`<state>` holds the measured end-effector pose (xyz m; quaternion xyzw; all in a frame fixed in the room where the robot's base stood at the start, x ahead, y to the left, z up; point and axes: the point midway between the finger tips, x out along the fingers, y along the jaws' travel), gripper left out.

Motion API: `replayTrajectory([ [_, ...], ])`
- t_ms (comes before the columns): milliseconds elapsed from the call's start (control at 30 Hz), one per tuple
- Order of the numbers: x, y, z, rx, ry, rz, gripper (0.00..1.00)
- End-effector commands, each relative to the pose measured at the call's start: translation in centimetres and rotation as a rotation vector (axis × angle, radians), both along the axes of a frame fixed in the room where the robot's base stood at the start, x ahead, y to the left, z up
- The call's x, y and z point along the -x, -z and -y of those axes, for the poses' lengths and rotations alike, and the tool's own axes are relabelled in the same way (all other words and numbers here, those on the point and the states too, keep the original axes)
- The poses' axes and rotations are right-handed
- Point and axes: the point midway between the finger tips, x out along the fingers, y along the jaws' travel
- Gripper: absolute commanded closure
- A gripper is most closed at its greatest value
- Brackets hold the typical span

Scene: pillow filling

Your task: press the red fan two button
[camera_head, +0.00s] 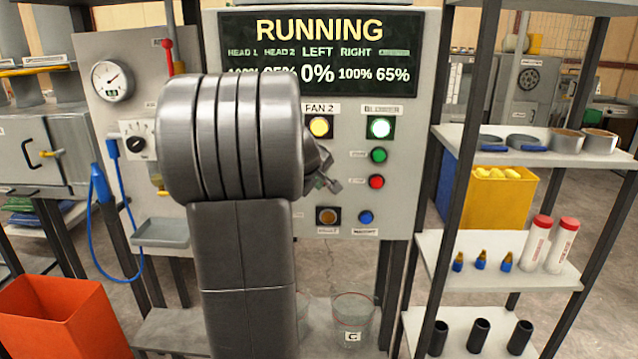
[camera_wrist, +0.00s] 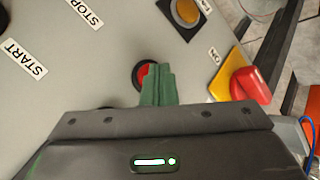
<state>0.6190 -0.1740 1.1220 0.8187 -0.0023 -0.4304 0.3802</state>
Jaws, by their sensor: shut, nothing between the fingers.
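In the wrist view a red round button (camera_wrist: 143,74) with a dark ring sits on the grey panel. My gripper (camera_wrist: 158,70) has its green fingers shut together and empty. The fingers overlap the right part of the button. I cannot tell whether they touch it. In the head view the FAN 2 label (camera_head: 320,108) and a lit yellow lamp (camera_head: 319,126) show on the panel. My large grey arm hides the panel area below and left of them, including the fan two buttons and my fingers.
The panel's screen (camera_head: 318,55) reads RUNNING. Right of my arm are a green button (camera_head: 378,155), another red button (camera_head: 376,182) and a blue button (camera_head: 365,217). A red and yellow knob (camera_wrist: 245,85) stands out right of my fingers in the wrist view.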

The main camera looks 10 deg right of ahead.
Motion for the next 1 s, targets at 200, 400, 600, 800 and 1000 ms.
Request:
replayTrajectory([
  [200, 0.0, 0.0, 0.0, 0.000, 0.000, 0.001, 1.00],
  [400, 0.3, 0.0, -0.1, 0.000, -0.001, 0.002, 1.00],
  [600, 1.3, 0.1, -0.4, 0.000, -0.001, 0.002, 1.00],
  [800, 1.8, 0.0, -0.5, 0.000, 0.000, 0.001, 1.00],
  [1000, 1.8, 0.0, -0.5, 0.000, 0.000, 0.001, 1.00],
])
